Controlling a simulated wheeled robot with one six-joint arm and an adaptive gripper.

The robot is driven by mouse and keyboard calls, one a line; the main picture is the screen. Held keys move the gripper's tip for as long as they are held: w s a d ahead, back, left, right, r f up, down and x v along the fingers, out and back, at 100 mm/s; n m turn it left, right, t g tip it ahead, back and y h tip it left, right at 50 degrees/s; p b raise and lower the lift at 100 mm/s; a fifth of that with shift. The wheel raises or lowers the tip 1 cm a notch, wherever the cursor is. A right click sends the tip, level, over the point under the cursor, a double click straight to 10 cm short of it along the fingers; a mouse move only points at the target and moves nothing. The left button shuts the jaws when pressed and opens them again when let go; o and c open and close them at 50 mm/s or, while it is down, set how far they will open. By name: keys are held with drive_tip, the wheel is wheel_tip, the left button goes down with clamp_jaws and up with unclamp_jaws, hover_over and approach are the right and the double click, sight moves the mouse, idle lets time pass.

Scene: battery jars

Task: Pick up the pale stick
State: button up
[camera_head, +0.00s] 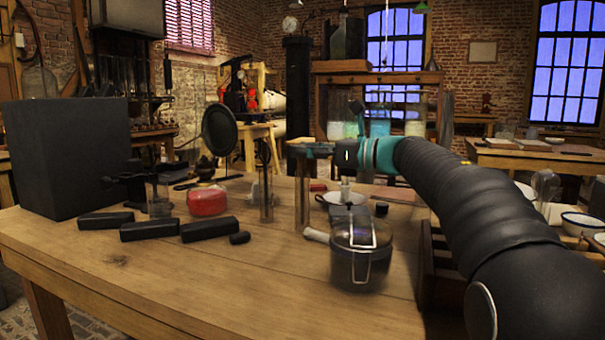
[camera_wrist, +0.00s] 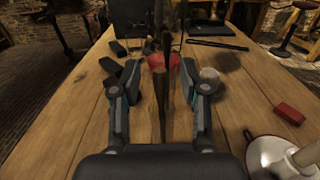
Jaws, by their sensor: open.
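An upright brown wooden stick (camera_head: 302,196) stands over the table, below the fingers of my gripper (camera_head: 312,150) in the head view. In the wrist view a tall brown stick (camera_wrist: 161,100) runs between the two spread fingers of my gripper (camera_wrist: 162,92), with a gap on either side. It looks like the same stick, and no grip on it shows. A paler short rod (camera_head: 315,235) lies beside the lidded glass jar (camera_head: 361,255). In the wrist view a pale rod (camera_wrist: 308,154) shows at the white bowl (camera_wrist: 262,150). I cannot tell for certain which is the pale stick.
A red container (camera_head: 207,201), black blocks (camera_head: 152,230) and a slim upright piece (camera_head: 266,190) stand to the left. A big dark box (camera_head: 65,155) fills the far left. A small red block (camera_wrist: 290,112) lies right. The front left tabletop (camera_head: 190,285) is clear.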

drive_tip(key=shift+w+a, duration=0.15)
drive_tip(key=shift+a, duration=0.25)
clamp_jaws()
drive_tip(key=shift+r, duration=0.15)
